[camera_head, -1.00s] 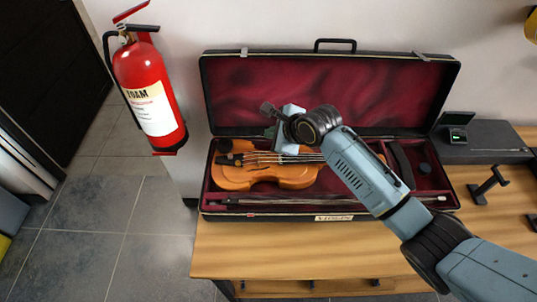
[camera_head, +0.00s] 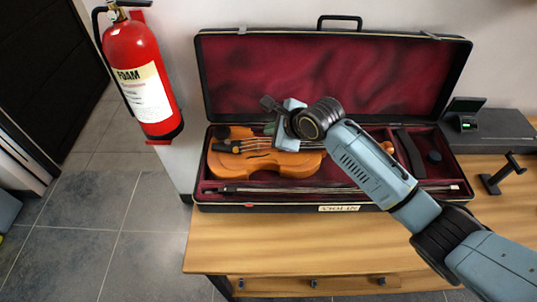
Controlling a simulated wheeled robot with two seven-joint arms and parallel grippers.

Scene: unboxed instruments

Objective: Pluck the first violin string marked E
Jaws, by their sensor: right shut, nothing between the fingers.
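The violin (camera_head: 233,165) lies in the lower half of an open black case with dark red lining (camera_head: 330,75), its body toward the left. Its strings (camera_head: 250,146) run to the right and pass behind my right arm. The E mark and the single strings are too small to tell apart. My right gripper (camera_head: 274,126) is over the violin, near the strings at the body. Its fingers are small and partly hidden by the wrist; they are shut with nothing held. I cannot tell whether they touch a string. My left gripper is not in view.
The bow (camera_head: 300,190) lies along the case's front edge. A small open box (camera_head: 465,117) sits on a dark case at the right, and a black stand (camera_head: 500,175) is in front of it. A red fire extinguisher (camera_head: 143,75) is at the left. The table front (camera_head: 260,250) is clear.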

